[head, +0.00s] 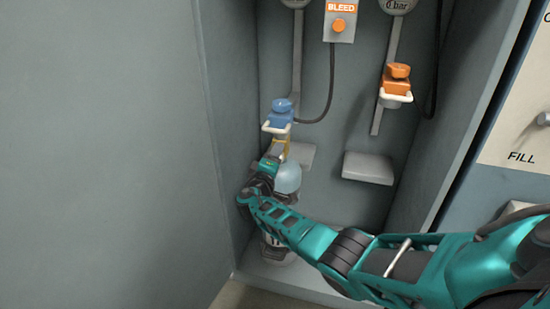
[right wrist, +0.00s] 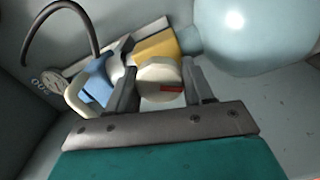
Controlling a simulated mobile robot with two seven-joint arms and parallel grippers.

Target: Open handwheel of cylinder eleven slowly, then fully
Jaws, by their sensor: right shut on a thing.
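A pale blue cylinder (head: 288,179) stands at the back left of the grey bay; it also shows in the right wrist view (right wrist: 250,35). No number on it can be read. My right gripper (head: 268,167) is at the cylinder's upper left side, below the blue-knobbed connector (head: 281,112). In the right wrist view, its two fingers (right wrist: 160,78) are shut on a round cream handwheel (right wrist: 158,82) with a small red mark. A yellow part (right wrist: 157,47) lies just behind the wheel. In the head view, my gripper hides the wheel. My left gripper is not in view.
A grey wall (head: 110,150) stands close on the left. An orange-knobbed connector (head: 396,82) hangs at right above an empty pale ledge (head: 368,168). A BLEED box (head: 340,22) is at the top, its dark hose hanging towards the blue connector. A FILL panel (head: 520,130) is at far right.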

